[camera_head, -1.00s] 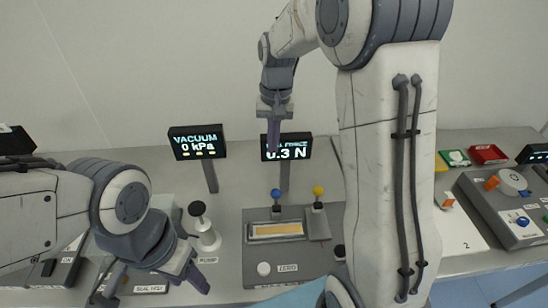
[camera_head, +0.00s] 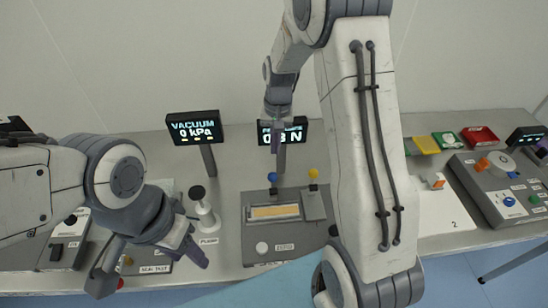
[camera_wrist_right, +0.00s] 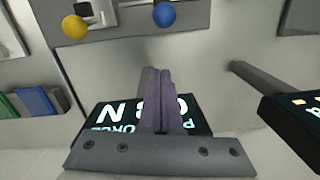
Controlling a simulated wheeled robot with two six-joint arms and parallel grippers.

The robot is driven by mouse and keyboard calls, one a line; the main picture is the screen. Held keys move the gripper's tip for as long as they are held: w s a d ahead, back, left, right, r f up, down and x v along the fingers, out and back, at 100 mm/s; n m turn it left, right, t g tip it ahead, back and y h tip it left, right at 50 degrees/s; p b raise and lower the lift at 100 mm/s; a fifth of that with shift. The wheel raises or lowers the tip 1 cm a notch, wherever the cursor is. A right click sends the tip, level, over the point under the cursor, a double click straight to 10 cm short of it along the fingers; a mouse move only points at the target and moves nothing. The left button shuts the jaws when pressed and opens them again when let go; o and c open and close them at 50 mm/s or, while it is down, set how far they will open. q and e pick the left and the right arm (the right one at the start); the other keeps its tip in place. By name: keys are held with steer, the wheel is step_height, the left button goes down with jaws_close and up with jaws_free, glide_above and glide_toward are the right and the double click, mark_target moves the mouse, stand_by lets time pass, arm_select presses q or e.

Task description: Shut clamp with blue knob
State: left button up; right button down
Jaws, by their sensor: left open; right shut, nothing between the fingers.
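The blue knob (camera_head: 272,178) stands upright on a short stem at the back left of a grey fixture holding a yellow-orange strip (camera_head: 275,212). A yellow knob (camera_head: 313,174) stands to its right. In the right wrist view the blue knob (camera_wrist_right: 164,14) is at the top middle and the yellow knob (camera_wrist_right: 75,28) at the top left. My right gripper (camera_head: 277,149) is shut and empty, above and behind the blue knob, apart from it, in front of the force display (camera_head: 297,131). Its shut fingers show in the wrist view (camera_wrist_right: 158,75). My left gripper (camera_head: 194,255) is open, left of the fixture.
A vacuum display (camera_head: 195,128) stands behind a black-topped pump handle (camera_head: 202,207) left of the fixture. My right arm crosses the view right of the fixture. Coloured trays (camera_head: 480,136) and a control box (camera_head: 500,190) are at the far right.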

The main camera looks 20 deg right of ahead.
mark_target(273, 184)
steer(key=s, duration=0.1)
steer(key=s+a+f+p, duration=0.1)
steer(key=s+f+p, duration=0.1)
steer(key=shift+s+a+f, duration=0.1)
steer(key=shift+s+a, duration=0.2)
steer(key=shift+a, duration=0.1)
